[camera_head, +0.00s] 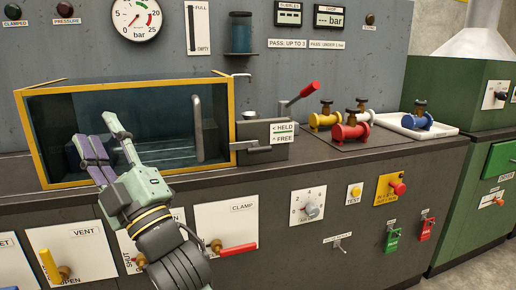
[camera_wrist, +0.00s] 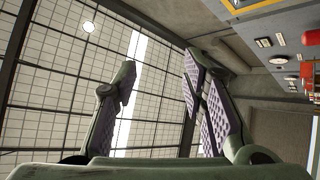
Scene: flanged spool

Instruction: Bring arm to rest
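My gripper (camera_head: 102,139) is raised in front of the glass tank at the left of the head view, its fingers pointing up. In the wrist view my gripper (camera_wrist: 160,72) has its two purple-padded fingers apart, with nothing between them. The wrist camera looks toward a gridded ceiling or window, with the panel at the right edge. Flanged spools stand on the counter, apart from my gripper: a yellow one (camera_head: 325,117), a red one (camera_head: 350,132) and a partly hidden one behind. A blue one (camera_head: 418,118) sits in a white tray (camera_head: 447,130).
The yellow-framed tank (camera_head: 235,120) stands behind my arm. A red-handled lever (camera_head: 302,92) rises beside it, by the HELD/FREE labels. The yellow vent handle (camera_head: 48,264) and red clamp handle (camera_head: 238,249) stick out of the cabinet front near my forearm. Floor space shows at lower right.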

